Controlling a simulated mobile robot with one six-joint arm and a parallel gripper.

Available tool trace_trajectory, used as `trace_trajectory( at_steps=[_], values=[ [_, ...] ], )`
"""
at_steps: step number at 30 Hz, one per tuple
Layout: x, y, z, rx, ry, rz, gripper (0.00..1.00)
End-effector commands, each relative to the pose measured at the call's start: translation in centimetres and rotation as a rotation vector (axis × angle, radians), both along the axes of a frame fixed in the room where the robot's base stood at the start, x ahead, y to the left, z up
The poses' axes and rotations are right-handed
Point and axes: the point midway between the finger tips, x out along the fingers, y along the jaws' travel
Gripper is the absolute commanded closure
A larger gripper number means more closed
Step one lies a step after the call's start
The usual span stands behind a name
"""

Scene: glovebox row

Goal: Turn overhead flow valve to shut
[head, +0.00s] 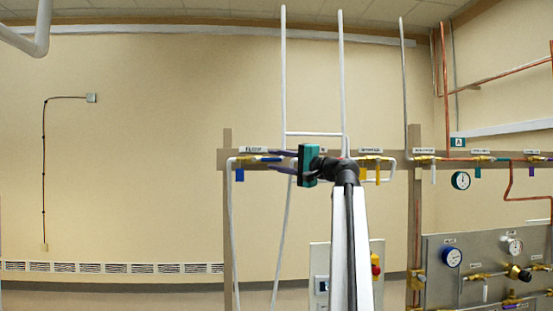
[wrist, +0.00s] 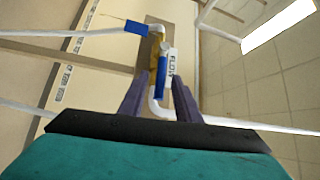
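The overhead flow valve is a brass valve (head: 246,158) under a FLOW label (head: 254,149) on the brown rail. Its blue lever (head: 268,159) lies level, along the pipe. In the wrist view the brass body (wrist: 154,46), the blue lever (wrist: 162,78) and the FLOW label (wrist: 171,62) show just ahead. My gripper (head: 283,160) points left at the valve from its right side. In the wrist view my gripper (wrist: 159,82) is open, with one dark purple finger on each side of the lever. I see gaps between fingers and lever; how deep the lever sits is unclear.
A blue tag (head: 240,175) hangs below the valve. White vertical pipes (head: 283,80) rise behind my arm.

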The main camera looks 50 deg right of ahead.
Motion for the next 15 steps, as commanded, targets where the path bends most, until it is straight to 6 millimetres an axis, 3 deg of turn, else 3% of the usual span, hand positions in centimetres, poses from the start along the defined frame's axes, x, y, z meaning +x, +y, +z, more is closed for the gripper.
trace_trajectory(
  at_steps=[8, 14, 15],
  values=[
    [0.13, 0.04, -0.01, 0.0, 0.0, 0.0, 0.7],
    [0.12, 0.06, 0.0, 0.0, 0.0, 0.0, 1.0],
    [0.11, 0.06, 0.01, 0.0, 0.0, 0.001, 1.0]
  ],
)
